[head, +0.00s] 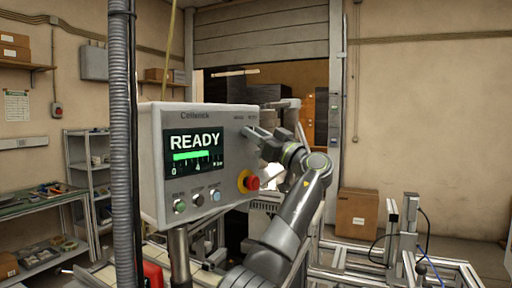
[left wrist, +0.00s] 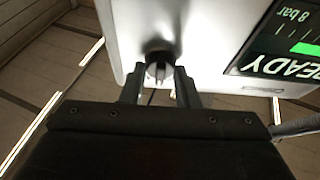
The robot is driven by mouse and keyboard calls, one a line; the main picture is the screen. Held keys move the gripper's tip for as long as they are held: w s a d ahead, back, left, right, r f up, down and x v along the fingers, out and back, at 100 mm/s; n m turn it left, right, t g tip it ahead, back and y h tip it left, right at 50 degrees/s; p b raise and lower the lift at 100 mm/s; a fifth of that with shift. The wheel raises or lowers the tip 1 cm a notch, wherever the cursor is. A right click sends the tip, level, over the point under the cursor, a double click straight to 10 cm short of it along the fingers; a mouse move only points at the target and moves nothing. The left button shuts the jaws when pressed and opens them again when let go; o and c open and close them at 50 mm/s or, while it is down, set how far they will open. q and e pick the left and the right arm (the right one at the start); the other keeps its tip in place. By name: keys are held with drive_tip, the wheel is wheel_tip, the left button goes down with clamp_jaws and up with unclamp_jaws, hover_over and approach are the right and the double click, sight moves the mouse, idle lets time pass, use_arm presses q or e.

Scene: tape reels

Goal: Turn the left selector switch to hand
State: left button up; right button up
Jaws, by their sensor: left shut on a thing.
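The grey control box (head: 158,207) stands in the middle of the head view, with a screen (head: 195,150) reading READY above a green bar. My left gripper (head: 254,136) is at the upper right part of its front face, below small labels. In the left wrist view, my left gripper (left wrist: 159,88) has its two fingers on either side of a dark round selector switch (left wrist: 158,69) and is shut on it. A pale line shows on the switch. Its position marks cannot be read, and the gripper hides it in the head view. My right gripper is not in view.
Below the screen are a green button (head: 179,206), a dark knob (head: 197,198) and a pale button (head: 215,195). A red emergency stop (head: 251,183) sits close under my left gripper. A cardboard box (head: 357,213) and metal frames stand at the right.

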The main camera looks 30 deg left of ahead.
use_arm(q)
drive_tip(key=shift+w+r+n+g+p, duration=0.1)
drive_tip(key=shift+n+g+p, duration=1.15)
drive_tip(key=shift+n, duration=1.25)
drive_tip(key=shift+r+n+g+p, duration=0.1)
drive_tip(key=shift+n+g+p, duration=1.15)
drive_tip(key=shift+n, duration=1.25)
drive_tip(key=o, duration=1)
drive_tip(key=shift+f, duration=0.1)
drive_tip(key=shift+d+f+b, duration=0.1)
drive_tip(key=shift+b, duration=0.2)
